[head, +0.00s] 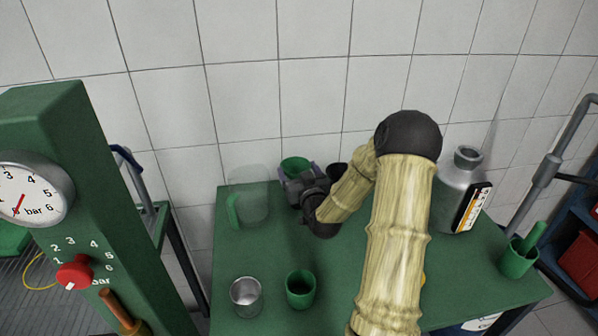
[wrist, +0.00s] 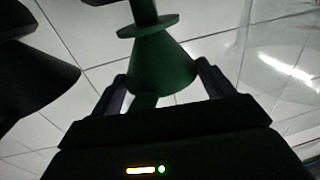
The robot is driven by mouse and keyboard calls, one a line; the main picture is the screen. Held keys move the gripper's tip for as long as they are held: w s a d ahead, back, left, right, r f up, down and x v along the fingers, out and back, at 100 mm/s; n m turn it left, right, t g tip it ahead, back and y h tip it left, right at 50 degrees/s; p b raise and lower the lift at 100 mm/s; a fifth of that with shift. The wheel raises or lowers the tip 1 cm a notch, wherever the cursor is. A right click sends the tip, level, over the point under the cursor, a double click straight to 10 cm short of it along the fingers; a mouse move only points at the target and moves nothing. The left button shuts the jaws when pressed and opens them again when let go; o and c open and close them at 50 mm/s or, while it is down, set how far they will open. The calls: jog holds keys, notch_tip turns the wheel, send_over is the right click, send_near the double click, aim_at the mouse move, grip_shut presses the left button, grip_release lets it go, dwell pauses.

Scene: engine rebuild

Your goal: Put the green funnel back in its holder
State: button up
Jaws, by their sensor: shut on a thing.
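The green funnel (head: 295,164) is at the back of the green bench, near the tiled wall. My gripper (head: 300,183) is shut on it. In the wrist view the funnel's green cone (wrist: 162,70) lies between my two fingers (wrist: 162,90), its narrow part towards the top of the picture. A flat green ring (wrist: 148,25) surrounds or crosses that narrow part. I cannot tell whether this ring belongs to the funnel or to a holder. My gripper and arm hide the funnel's lower part in the head view.
A black funnel-like thing (head: 337,171) is just right of the green funnel. A clear jug (head: 252,196) stands left. A metal cup (head: 246,296) and green cup (head: 300,289) are in front. A grey canister (head: 457,190) and green container (head: 519,260) stand right.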

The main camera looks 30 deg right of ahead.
jog(key=shift+f+b, duration=0.45)
jog(key=shift+b, duration=0.2)
jog(key=o, duration=1)
jog(key=shift+r, duration=0.15)
jog(key=shift+r+p, duration=0.5)
jog(key=shift+p, duration=0.25)
jog(key=s+p, duration=0.2)
jog(key=s, duration=0.2)
jog(key=s+a+p, duration=0.1)
jog(key=s+p, duration=0.2)
jog(key=s, duration=0.1)
jog(key=s+p, duration=0.3)
jog(key=s, duration=0.1)
jog(key=shift+a+f, duration=0.1)
jog(key=shift+a, duration=0.3)
